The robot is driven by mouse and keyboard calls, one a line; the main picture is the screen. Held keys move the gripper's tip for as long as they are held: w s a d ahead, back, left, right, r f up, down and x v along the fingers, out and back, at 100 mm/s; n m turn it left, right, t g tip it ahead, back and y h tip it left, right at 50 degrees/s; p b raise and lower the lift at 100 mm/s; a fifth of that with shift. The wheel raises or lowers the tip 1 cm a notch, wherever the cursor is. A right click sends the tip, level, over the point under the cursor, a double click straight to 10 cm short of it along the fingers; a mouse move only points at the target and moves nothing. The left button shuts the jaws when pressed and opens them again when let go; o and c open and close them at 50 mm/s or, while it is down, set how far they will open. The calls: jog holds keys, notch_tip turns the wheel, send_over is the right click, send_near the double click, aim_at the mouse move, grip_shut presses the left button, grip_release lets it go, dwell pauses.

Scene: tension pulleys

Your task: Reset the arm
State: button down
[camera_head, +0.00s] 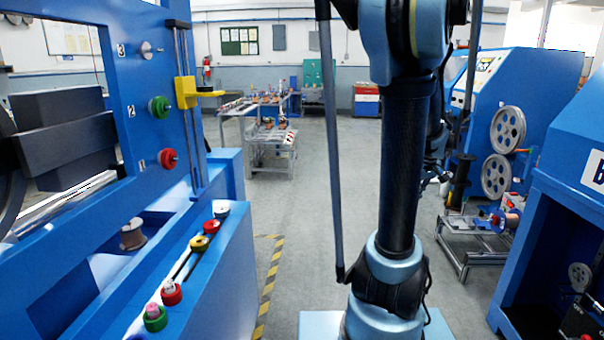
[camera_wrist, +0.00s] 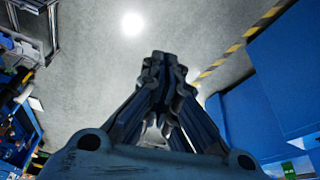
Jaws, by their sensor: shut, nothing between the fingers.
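My arm (camera_head: 398,170) stands upright in the right middle of the head view, its upper end cut off by the top edge. My gripper (camera_wrist: 162,62) shows in the wrist view with its fingers together and nothing between them. It points over bare grey floor. I cannot make out the gripper clearly in the head view. A blue machine (camera_head: 228,270) stands at the left of the head view, apart from my arm. It carries a green pulley (camera_head: 159,107), a red pulley (camera_head: 168,159) and a grey one (camera_head: 147,49) on its panel.
Several coloured pulleys, including a yellow one (camera_head: 199,243), sit on the left machine's ledge. A yellow bracket (camera_head: 187,93) juts from its post. Blue machines (camera_head: 560,200) stand at the right. A work table (camera_head: 270,140) is at the back. The grey floor (camera_head: 300,210) between is clear.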

jog(key=s+a, duration=0.9)
jog(key=a, duration=0.4)
jog(key=s+a+f+m, duration=0.1)
jog(key=s+a+f, duration=0.2)
jog(key=s, duration=0.3)
jog(key=s+a+f+g, duration=0.1)
jog(key=s+a+f, duration=0.2)
jog(key=s, duration=0.3)
jog(key=shift+a+f+m, duration=0.3)
jog(key=shift+a+m, duration=0.1)
